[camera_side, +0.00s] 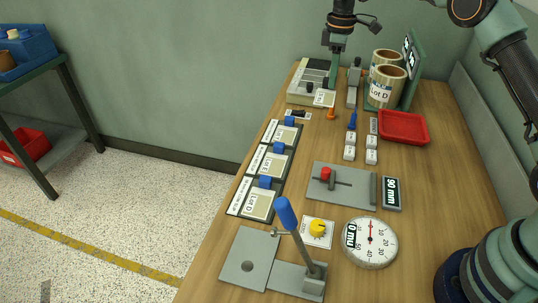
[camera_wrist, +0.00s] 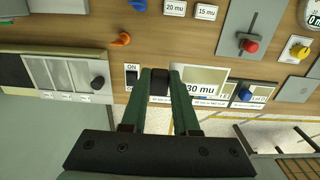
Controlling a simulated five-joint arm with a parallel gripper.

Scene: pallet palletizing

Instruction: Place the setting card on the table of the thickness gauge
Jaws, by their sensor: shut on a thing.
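My gripper (camera_side: 334,84) is at the far end of the bench, above a grey device. In the wrist view its green fingers (camera_wrist: 159,84) are shut on a small black grip. The setting card (camera_wrist: 202,80), pale and marked 30 mu, shows beside the right finger, which hides part of it. In the side view the card (camera_side: 323,98) hangs just under my gripper, clear of the gauge.
Three black-edged Lot boards (camera_side: 262,163) line the left bench edge. A grey fixture with a red knob (camera_side: 326,174), small blocks (camera_side: 350,153), a red tray (camera_side: 403,128), tape rolls (camera_side: 386,87) and an orange item (camera_side: 331,114) stand around. A switch (camera_wrist: 132,76) is near my fingers.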

